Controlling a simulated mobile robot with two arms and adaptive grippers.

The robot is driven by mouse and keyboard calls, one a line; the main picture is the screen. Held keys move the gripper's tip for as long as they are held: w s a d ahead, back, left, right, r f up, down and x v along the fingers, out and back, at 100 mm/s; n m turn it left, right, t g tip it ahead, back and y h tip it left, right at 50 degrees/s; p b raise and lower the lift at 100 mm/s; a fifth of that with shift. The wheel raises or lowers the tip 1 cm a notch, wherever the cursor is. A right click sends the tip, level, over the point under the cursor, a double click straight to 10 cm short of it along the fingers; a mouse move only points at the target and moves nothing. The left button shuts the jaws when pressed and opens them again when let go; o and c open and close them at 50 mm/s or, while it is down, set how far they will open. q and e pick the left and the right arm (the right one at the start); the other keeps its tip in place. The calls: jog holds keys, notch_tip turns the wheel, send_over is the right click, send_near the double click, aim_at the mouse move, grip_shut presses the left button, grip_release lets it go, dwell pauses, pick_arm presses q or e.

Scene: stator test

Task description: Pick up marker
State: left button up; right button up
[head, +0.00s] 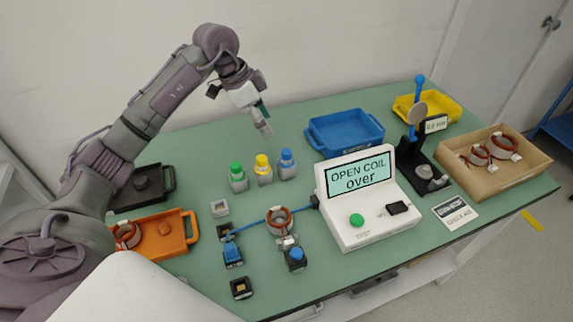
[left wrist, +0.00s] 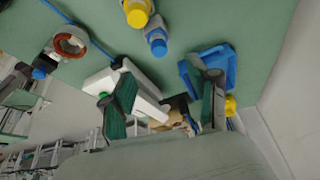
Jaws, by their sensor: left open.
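Three short grey holders with coloured tops stand in a row at mid table: green (head: 237,174), yellow (head: 262,165) and blue (head: 287,160). They may be the markers; I cannot tell which one is meant. The yellow top (left wrist: 137,12) and the blue top (left wrist: 156,36) also show at the upper edge of the left wrist view. My left gripper (head: 263,118) is above the table, behind and above this row, apart from it. In the left wrist view the gripper (left wrist: 165,105) has its fingers spread, with nothing held between them. My right gripper is not seen.
A blue tray (head: 345,146) stands right of the row. A white tester (head: 375,219) reads "OPEN COIL over". A copper coil (head: 279,221) with blue leads lies in front. An orange tray (head: 160,247) is at left, a cardboard box (head: 507,185) at right.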

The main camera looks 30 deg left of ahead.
aim_at(285, 152)
pick_arm(q)
jog(key=x, duration=0.6)
jog(key=shift+d+f+p, duration=0.1)
jog(key=shift+f+p, duration=0.1)
jog(key=shift+p, duration=0.15)
jog(key=shift+w+d+f, duration=0.2)
jog(key=shift+f, duration=0.3)
jog(key=x, duration=0.2)
jog(key=p+x, duration=0.1)
jog(key=x, duration=0.1)
jog(key=shift+d, duration=0.25)
jog(key=shift+d+f, duration=0.15)
jog(key=shift+f, duration=0.35)
jog(key=shift+c, duration=1.4)
grip_shut()
jog(key=shift+r, duration=0.1)
